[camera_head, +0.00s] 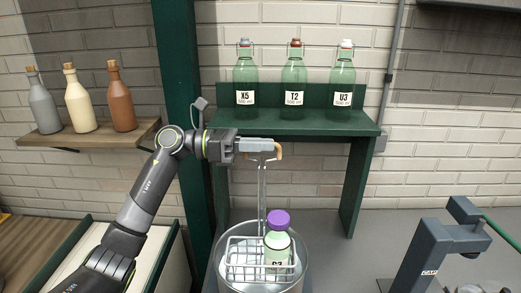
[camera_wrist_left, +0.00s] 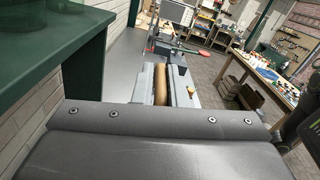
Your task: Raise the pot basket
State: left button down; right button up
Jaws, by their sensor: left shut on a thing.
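The pot basket (camera_head: 237,252) is a wire basket with a tall wire stem and a wooden grip (camera_head: 278,151) at the top. My left gripper (camera_head: 262,146) is shut on that grip, which also shows between the fingers in the left wrist view (camera_wrist_left: 160,84). The basket sits at least partly inside a round metal pot (camera_head: 304,262); how deep its bottom reaches is hidden. A green bottle (camera_head: 277,247) with a purple cap stands in the basket. My right gripper is not in view.
A green shelf (camera_head: 300,126) behind holds three green bottles labelled X5, T2 and U3. A wooden wall shelf (camera_head: 85,139) at left holds three bottles. A green post (camera_head: 182,75) stands close behind my left arm. A grey lever device (camera_head: 440,245) stands at right.

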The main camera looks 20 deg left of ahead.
pick_arm(q)
jog(key=c, duration=1.5)
grip_release()
jog(key=shift+a, duration=0.1)
jog(key=shift+s+a+f+b, duration=0.1)
jog(key=shift+a+b, duration=0.15)
jog(key=shift+b, duration=0.05)
jog(key=b+v, duration=0.7)
jog(key=v, duration=0.9)
jog(key=shift+a, duration=0.35)
jog(key=shift+s, duration=0.1)
